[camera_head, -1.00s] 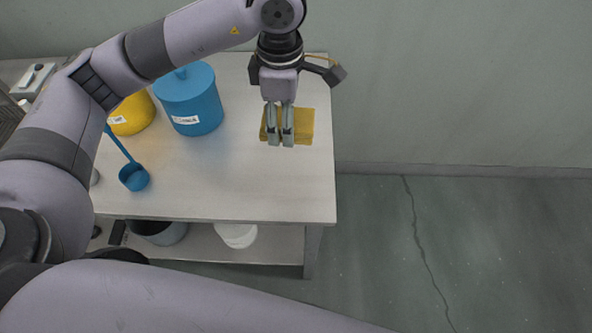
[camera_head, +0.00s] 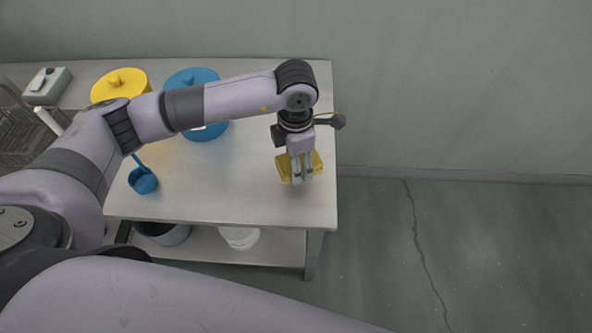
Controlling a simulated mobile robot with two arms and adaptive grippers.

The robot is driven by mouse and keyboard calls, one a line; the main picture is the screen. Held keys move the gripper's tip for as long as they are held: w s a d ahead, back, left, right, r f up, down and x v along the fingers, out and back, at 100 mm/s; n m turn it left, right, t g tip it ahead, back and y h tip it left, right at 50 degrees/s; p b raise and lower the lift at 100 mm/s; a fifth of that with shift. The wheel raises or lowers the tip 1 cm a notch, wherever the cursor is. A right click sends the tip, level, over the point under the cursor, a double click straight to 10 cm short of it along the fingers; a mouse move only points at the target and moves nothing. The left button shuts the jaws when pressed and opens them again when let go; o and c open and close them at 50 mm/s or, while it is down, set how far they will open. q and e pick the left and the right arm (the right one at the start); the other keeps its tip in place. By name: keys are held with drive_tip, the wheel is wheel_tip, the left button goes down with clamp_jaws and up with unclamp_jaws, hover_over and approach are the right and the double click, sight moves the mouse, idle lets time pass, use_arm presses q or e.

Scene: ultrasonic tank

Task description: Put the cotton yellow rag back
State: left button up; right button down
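The yellow rag (camera_head: 286,169) is a small folded block at the right end of the metal table (camera_head: 240,185). My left gripper (camera_head: 303,181) points down over it, with its fingers close together and the rag showing on both sides of them. The rag appears gripped between the fingers and slightly tilted. It seems to be a little above the table top, but the exact gap cannot be told. My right gripper is not in view.
A blue lidded container (camera_head: 190,77), a yellow lidded container (camera_head: 121,82) and a blue ladle (camera_head: 143,180) stand left of the gripper. A grey device (camera_head: 47,86) is at the far left. A white tub (camera_head: 239,237) is on the lower shelf.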

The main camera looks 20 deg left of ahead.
use_arm(q)
wheel_tip(320, 180, down, 2)
drive_tip(key=shift+f, duration=0.1)
wheel_tip(320, 180, down, 3)
drive_tip(key=shift+f+p, duration=0.15)
drive_tip(key=shift+p, duration=0.2)
drive_tip(key=shift+f, duration=0.25)
drive_tip(key=o, duration=1.1)
drive_tip(key=shift+o, duration=0.2)
drive_tip(key=shift+r, duration=0.55)
wheel_tip(320, 180, up, 11)
drive_tip(key=b, duration=0.2)
drive_tip(key=shift+r+b, duration=0.1)
drive_tip(key=shift+b, duration=0.2)
